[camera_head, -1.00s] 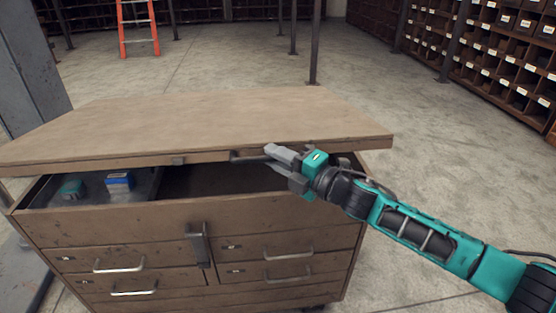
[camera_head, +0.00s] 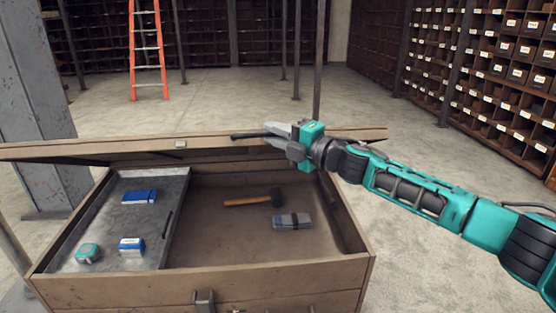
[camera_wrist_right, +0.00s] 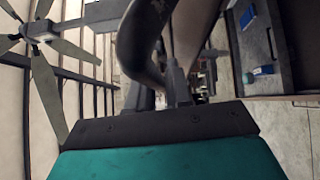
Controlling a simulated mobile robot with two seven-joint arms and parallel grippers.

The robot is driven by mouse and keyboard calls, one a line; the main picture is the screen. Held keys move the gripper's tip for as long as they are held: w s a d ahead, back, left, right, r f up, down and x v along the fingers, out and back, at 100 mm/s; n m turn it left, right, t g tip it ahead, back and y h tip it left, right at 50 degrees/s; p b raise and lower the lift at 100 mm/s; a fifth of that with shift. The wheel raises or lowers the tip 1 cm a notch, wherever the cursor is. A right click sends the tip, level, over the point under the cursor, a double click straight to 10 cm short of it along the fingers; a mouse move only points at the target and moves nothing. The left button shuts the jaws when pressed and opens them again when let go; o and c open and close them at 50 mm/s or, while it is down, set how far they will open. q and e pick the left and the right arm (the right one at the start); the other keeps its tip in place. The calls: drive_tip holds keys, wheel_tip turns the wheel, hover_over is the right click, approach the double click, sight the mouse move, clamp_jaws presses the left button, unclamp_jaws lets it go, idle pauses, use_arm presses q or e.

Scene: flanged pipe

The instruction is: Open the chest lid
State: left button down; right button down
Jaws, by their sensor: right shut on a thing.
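The chest lid (camera_head: 110,148) is raised and seen nearly edge-on in the head view, with the chest (camera_head: 200,278) open below it. My right gripper (camera_head: 278,134) is at the lid's front edge, right of its middle, shut on the dark lid handle (camera_head: 248,136). The handle (camera_wrist_right: 140,45) also shows large and close in the right wrist view, between the fingers. My left gripper is in neither view.
Inside the chest are a grey tray (camera_head: 160,225) with blue boxes and a teal tape measure (camera_head: 88,252), a hammer (camera_head: 255,200) and a grey case (camera_head: 291,221). A grey post (camera_head: 35,120) stands at left. An orange ladder (camera_head: 147,50) and shelves (camera_head: 500,80) are farther back.

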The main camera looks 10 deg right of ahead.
drive_tip(key=shift+w+r, duration=0.65)
drive_tip(key=shift+r, duration=0.3)
drive_tip(key=shift+w+r, duration=0.6)
drive_tip(key=shift+r, duration=0.35)
